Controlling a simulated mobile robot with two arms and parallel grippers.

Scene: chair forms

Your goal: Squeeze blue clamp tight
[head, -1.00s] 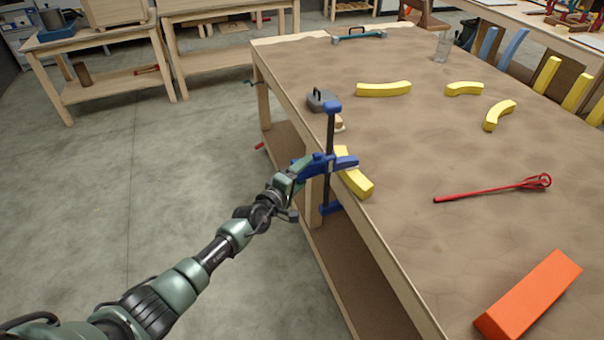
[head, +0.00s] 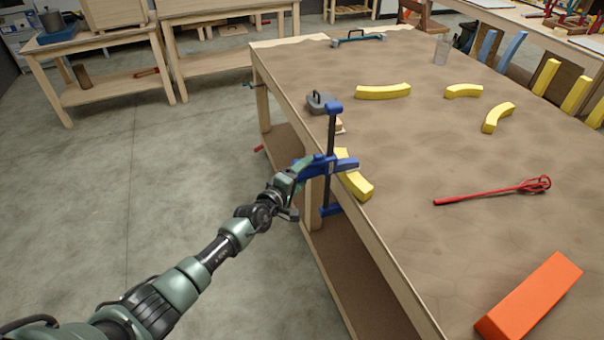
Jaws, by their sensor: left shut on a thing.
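The blue clamp (head: 331,142) stands upright at the left edge of the workbench (head: 400,220), with a dark bar, a blue head at the top and a blue foot below the bench top. My left gripper (head: 318,167) is shut on the clamp around its middle blue part. The fingers partly cover that part. A yellow curved piece (head: 357,184) lies at the bench edge right beside the clamp. I cannot tell whether the clamp presses on it. My right gripper does not show.
A grey block with a handle (head: 322,103) sits just behind the clamp. Several yellow curved pieces (head: 383,91), a red whisk-like tool (head: 495,190) and an orange block (head: 529,297) lie on the bench. The floor (head: 150,190) left of the bench is clear.

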